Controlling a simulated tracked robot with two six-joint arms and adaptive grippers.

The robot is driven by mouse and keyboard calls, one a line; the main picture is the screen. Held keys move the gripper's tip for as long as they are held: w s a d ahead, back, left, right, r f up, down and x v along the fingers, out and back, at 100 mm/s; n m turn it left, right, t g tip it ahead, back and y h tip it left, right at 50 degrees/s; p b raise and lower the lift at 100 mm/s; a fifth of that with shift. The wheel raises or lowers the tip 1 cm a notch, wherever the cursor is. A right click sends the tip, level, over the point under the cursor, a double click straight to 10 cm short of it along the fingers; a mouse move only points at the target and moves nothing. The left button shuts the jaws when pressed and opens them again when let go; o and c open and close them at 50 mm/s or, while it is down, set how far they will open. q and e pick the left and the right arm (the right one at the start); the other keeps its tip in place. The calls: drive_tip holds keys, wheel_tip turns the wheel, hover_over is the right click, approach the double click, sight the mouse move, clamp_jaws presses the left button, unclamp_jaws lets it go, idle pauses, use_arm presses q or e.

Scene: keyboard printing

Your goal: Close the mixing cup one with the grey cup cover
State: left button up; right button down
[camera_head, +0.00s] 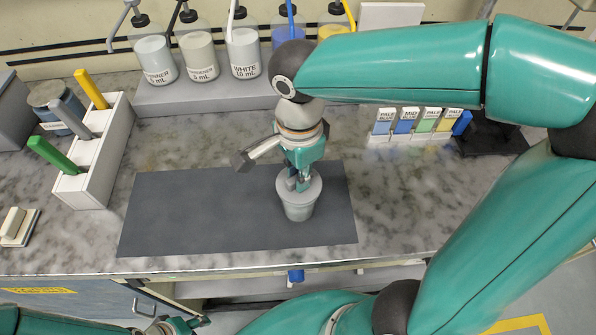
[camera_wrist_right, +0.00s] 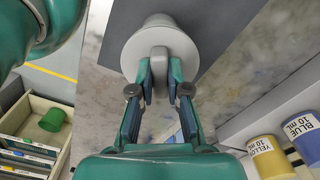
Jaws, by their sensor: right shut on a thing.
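The mixing cup (camera_head: 299,212), a light grey tapered cup, stands upright on the right part of the dark mat. The grey cup cover (camera_head: 312,189) is level over its mouth, touching or nearly touching the rim; I cannot tell whether it is fully seated. My right gripper (camera_head: 299,182) is above the cup, shut on the cover's upright knob. In the right wrist view the cover (camera_wrist_right: 187,48) is a round disc with its knob between the fingertips (camera_wrist_right: 158,72), hiding most of the cup. My left gripper (camera_head: 172,325) shows only partly at the bottom edge.
The dark mat (camera_head: 190,210) is otherwise bare. A white holder (camera_head: 103,165) with coloured tools stands left. Labelled jars (camera_head: 243,55) line a back shelf. Small colour cards (camera_head: 405,122) stand behind right. My right arm crosses over the right side.

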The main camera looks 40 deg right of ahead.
drive_tip(key=shift+f, duration=0.3)
drive_tip(key=c, duration=1.6)
unclamp_jaws()
drive_tip(key=o, duration=0.5)
drive_tip(key=shift+o, duration=0.2)
wheel_tip(320, 180, up, 6)
drive_tip(key=p, duration=0.4)
drive_tip(key=shift+r+p, duration=0.1)
drive_tip(key=shift+p, duration=0.3)
